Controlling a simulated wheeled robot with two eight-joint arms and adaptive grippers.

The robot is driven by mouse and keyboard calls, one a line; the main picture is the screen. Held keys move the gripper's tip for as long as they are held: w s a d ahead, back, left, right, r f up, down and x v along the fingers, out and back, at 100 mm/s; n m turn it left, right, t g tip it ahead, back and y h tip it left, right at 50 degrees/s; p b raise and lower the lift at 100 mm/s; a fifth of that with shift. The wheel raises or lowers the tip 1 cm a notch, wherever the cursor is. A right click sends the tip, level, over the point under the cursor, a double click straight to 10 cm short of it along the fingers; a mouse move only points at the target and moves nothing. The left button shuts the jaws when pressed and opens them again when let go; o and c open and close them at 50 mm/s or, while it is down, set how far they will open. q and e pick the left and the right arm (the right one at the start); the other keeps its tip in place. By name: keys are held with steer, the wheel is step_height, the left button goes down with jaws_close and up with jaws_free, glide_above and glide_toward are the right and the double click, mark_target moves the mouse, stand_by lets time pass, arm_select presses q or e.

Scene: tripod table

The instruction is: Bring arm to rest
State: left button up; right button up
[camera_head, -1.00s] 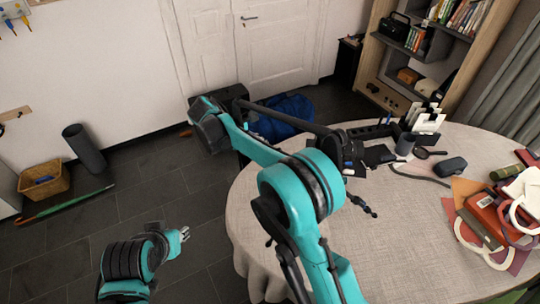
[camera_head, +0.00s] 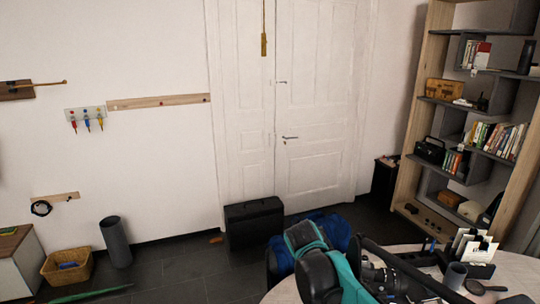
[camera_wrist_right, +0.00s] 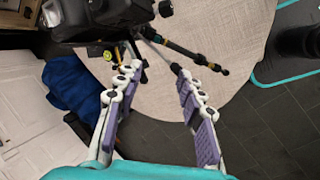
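My right gripper (camera_wrist_right: 158,82) is open in the wrist view, its purple-padded fingers wide apart with nothing between them. Beyond its tips are a black camera-like body (camera_wrist_right: 100,20) and thin tripod legs with yellow bands (camera_wrist_right: 185,50) over the round table (camera_wrist_right: 232,20). In the head view my right arm shows low in the middle, teal and black, over the table's edge (camera_head: 518,268). Dark parts (camera_head: 395,278) beside the arm are too crowded to tell gripper from tripod. My left gripper is in neither current view.
A black case (camera_head: 254,224) and a blue bag (camera_head: 330,228) stand on the floor by the white door (camera_head: 312,110). A shelf (camera_head: 425,120) stands at the right. A pen and card holder (camera_head: 468,258) and a dark cup (camera_head: 455,274) are on the table.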

steer(key=s+d+f+m+t+y+b, duration=0.1)
steer(key=s+f+m+t+y, duration=0.1)
steer(key=s+m, duration=0.3)
steer(key=s+d+f+m+t+y+b, duration=0.1)
steer(key=s+f+m+t+y, duration=0.1)
steer(key=s, duration=0.9)
steer(key=shift+d+f+m+t, duration=0.15)
steer(key=shift+f+m+t, duration=0.35)
steer(key=shift+f+m, duration=0.8)
steer(key=shift+r, duration=0.2)
